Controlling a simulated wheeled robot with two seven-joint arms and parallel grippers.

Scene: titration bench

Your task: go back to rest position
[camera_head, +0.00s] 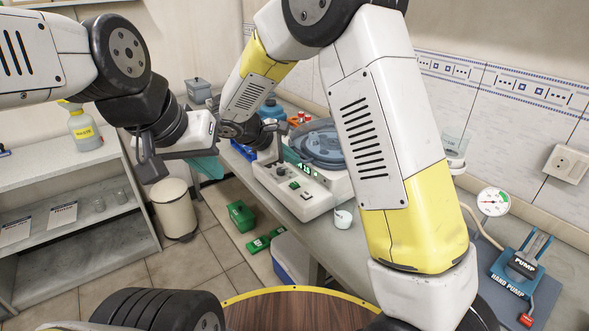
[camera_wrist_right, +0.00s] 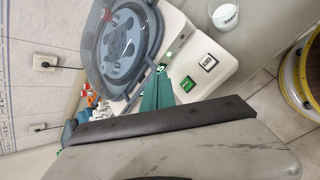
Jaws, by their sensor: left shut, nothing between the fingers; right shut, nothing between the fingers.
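My left gripper (camera_head: 208,167) hangs in the air at the left in the head view, over the floor between the shelf and the bench. Its teal fingers are shut and empty. My right gripper (camera_head: 291,157) is near the middle, in front of a white machine on the bench, with its fingers partly hidden by the wrist. In the right wrist view its teal fingers (camera_wrist_right: 156,92) are together and empty, pointing towards the machine's panel. I cannot tell whether they touch it.
The white machine (camera_head: 318,203) has a grey round lid (camera_head: 320,145) and a lit green display. A white cup (camera_head: 343,217) stands beside it. A hand pump (camera_head: 515,270) lies at the right. A shelf (camera_head: 75,170) and bin (camera_head: 174,210) stand left.

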